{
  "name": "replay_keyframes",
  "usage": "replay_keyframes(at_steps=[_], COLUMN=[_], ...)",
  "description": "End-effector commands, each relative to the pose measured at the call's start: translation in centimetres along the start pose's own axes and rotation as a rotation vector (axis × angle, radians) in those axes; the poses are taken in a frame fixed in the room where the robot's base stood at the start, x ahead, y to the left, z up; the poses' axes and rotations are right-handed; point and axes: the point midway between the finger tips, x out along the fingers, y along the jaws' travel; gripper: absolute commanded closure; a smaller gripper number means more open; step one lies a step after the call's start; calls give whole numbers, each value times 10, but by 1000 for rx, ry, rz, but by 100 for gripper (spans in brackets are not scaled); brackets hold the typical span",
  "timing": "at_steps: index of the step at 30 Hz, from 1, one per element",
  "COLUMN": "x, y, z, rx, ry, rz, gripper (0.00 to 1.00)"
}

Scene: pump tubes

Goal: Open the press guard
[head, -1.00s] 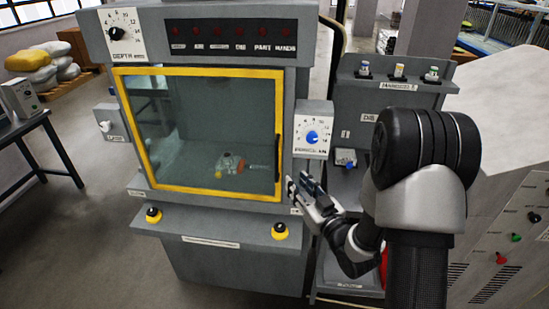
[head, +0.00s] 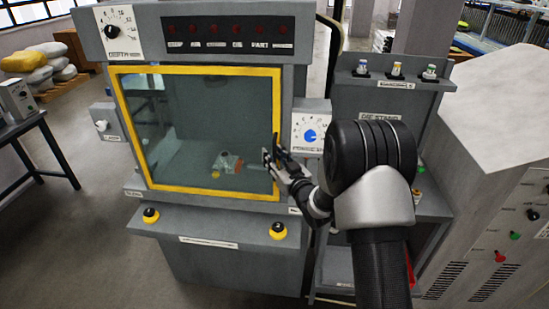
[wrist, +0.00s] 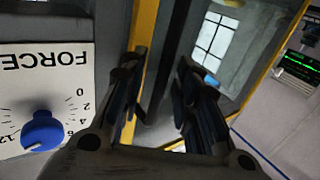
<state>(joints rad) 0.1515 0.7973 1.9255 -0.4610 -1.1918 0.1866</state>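The press guard is a clear pane in a yellow frame (head: 195,71), closed over the front of the grey press. Its dark upright handle (head: 276,148) is at the right side of the frame, partly hidden by my gripper. My gripper (head: 271,160) is at the guard's lower right, close to the handle. In the wrist view my gripper (wrist: 160,95) has its two dark fingers apart, with the dark handle bar (wrist: 168,65) running between them. I cannot tell whether either finger touches it. The yellow frame (wrist: 145,30) passes by the left finger.
A force dial with a blue knob (head: 310,135) sits just right of the guard, close to my gripper; it also shows in the wrist view (wrist: 42,131). Two yellow-based black buttons (head: 278,230) (head: 151,215) are on the ledge below. A die stand (head: 380,100) is at the right.

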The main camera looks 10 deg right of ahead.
Motion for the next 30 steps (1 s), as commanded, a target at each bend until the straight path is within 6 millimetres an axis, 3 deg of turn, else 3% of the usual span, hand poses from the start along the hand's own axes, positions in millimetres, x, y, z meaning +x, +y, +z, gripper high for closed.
replay_keyframes(at_steps=[3, 16, 30], x=[0, -1, -1], y=[0, 0, 0], z=[0, 0, 0], rx=[0, 0, 0], ry=[0, 0, 0], rz=[0, 0, 0], gripper=[72, 100, 100])
